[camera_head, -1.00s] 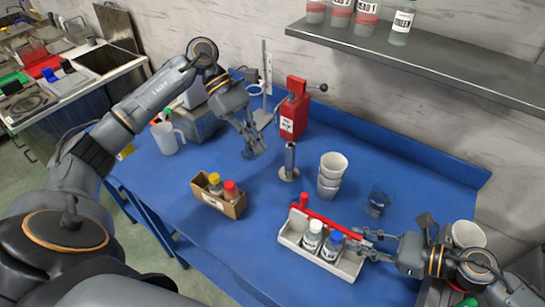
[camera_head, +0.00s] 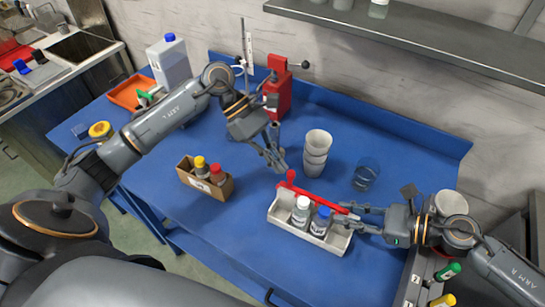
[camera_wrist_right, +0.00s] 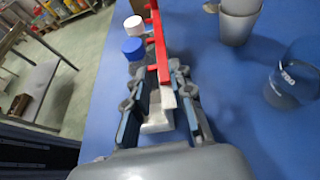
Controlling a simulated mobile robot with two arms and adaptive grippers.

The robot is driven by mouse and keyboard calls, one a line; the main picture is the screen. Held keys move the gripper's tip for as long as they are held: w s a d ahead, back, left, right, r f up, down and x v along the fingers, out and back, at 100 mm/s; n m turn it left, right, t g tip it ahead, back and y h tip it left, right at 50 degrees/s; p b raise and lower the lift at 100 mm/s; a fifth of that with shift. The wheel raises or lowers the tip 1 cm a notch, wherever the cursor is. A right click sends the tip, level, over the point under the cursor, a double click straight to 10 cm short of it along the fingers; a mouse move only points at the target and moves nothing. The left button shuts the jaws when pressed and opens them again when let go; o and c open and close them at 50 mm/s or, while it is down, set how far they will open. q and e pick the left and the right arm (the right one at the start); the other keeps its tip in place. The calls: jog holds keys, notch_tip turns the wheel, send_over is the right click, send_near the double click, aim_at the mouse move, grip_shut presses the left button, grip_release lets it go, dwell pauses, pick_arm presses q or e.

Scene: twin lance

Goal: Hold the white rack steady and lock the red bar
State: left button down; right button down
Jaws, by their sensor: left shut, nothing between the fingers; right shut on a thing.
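The white rack (camera_head: 331,243) stands on the blue table and holds a white-capped bottle (camera_head: 301,211) and a blue-capped bottle (camera_head: 320,221). The red bar (camera_head: 318,198) runs along the rack's far side, with an upright red knob at its left end. The bar also shows in the right wrist view (camera_wrist_right: 158,45). My right gripper (camera_head: 347,215) is shut on the rack's right end, which shows between its fingers in the wrist view (camera_wrist_right: 159,105). My left gripper (camera_head: 279,166) is shut and empty, just above and left of the red knob. Any contact there cannot be told.
A cardboard box (camera_head: 213,191) with two small bottles stands left of the rack. Stacked white cups (camera_head: 317,150) and a glass beaker (camera_head: 366,174) stand behind it. A red dispenser (camera_head: 277,92) is at the back. Table between box and rack is clear.

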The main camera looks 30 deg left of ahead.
aim_at(293, 174)
pick_arm(q)
jog(key=shift+d, duration=0.1)
jog(key=shift+s+d, duration=0.1)
jog(key=shift+d, duration=1.5)
pick_arm(e)
jog(key=shift+s+a, duration=0.1)
pick_arm(q)
jog(key=a+f+v, duration=0.2)
jog(key=v, duration=1.1)
jog(key=shift+w, duration=0.25)
jog(key=shift+a, duration=0.1)
pick_arm(e)
jog(key=c, duration=1.1)
grip_release()
